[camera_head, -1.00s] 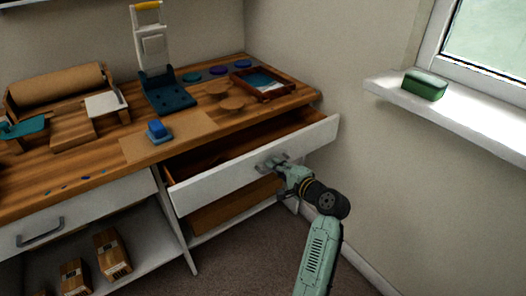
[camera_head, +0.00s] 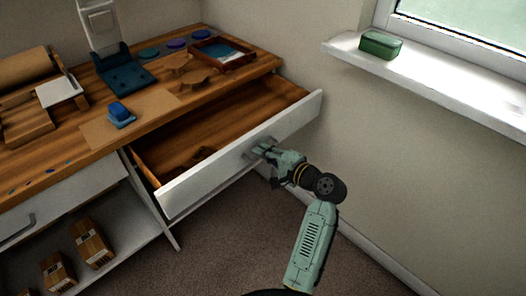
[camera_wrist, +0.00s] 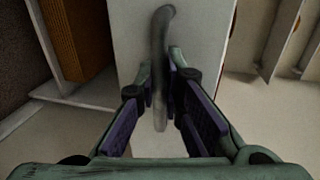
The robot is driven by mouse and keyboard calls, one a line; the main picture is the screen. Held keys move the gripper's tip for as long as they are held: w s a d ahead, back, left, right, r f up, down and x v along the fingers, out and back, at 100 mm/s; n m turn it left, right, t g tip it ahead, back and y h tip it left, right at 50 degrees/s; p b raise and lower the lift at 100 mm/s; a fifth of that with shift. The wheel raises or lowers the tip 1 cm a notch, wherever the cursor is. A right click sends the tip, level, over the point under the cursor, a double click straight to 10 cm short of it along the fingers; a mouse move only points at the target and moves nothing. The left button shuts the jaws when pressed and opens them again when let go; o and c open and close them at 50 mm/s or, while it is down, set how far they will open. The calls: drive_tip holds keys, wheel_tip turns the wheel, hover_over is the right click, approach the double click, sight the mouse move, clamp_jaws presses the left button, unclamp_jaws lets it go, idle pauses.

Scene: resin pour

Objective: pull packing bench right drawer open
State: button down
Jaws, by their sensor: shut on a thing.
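The packing bench's right drawer (camera_head: 190,187) has a white front and a wooden inside, and it stands well open in the head view. Its floor is bare wood with a small dark patch or object (camera_head: 203,155) that I cannot make out. My gripper (camera_head: 262,150) is at the front of the drawer, shut on its grey handle. In the wrist view the handle (camera_wrist: 160,60) runs between the two purple-padded fingers (camera_wrist: 165,100), with the white drawer front behind it. The fingers hide part of the handle in the head view.
The wooden bench top (camera_head: 60,152) holds a blue block (camera_head: 120,115), a dark blue stand (camera_head: 125,72) and a red-framed tray (camera_head: 222,52). Cardboard boxes (camera_head: 90,243) sit on the shelf below. A wall and a windowsill (camera_head: 430,75) with a green box (camera_head: 381,45) are at the right. The carpet before the drawer is clear.

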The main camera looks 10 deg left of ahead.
drive_tip(key=c, duration=2)
unclamp_jaws()
drive_tip(key=shift+o, duration=0.2)
drive_tip(key=shift+d, duration=0.1)
drive_tip(key=v, duration=1.2)
